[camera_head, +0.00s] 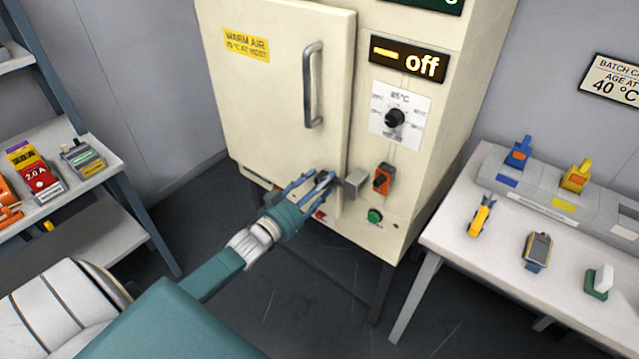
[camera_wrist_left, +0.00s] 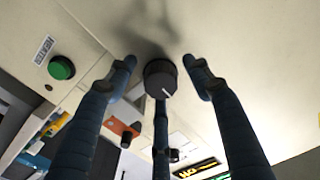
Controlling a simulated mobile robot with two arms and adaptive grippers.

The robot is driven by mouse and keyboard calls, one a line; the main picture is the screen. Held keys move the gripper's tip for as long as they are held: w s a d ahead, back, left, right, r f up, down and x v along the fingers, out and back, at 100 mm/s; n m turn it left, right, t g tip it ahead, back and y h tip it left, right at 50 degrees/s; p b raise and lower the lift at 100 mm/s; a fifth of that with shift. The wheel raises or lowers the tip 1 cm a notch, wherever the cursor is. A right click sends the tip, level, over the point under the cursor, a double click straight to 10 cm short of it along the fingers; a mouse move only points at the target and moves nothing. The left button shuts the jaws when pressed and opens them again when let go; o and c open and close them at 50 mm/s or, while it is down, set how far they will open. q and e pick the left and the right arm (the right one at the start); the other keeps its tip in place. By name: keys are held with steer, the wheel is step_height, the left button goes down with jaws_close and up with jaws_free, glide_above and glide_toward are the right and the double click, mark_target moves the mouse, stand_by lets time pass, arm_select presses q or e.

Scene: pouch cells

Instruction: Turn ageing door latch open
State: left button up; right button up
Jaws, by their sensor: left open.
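The cream ageing cabinet's door (camera_head: 270,110) looks closed and has a tall grey bar handle (camera_head: 313,85). A dark round knob (camera_wrist_left: 161,80) with a white pointer line, seemingly the door latch, shows in the left wrist view. My left gripper (camera_head: 322,182) is at the door's lower right corner and hides the knob in the head view. In the wrist view its open fingers (camera_wrist_left: 158,66) stand either side of the knob, with gaps; contact cannot be told. A grey block (camera_head: 354,183) sits just right of the gripper. My right gripper is not in view.
Right of the door are a temperature dial (camera_head: 395,118), an orange switch (camera_head: 382,179), a green button (camera_head: 375,215) and a lit "off" display (camera_head: 408,61). A white table (camera_head: 460,245) with small tools stands right; a shelf (camera_head: 95,165) stands left.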

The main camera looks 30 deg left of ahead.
arm_select(q)
jaws_close()
stand_by(0.3)
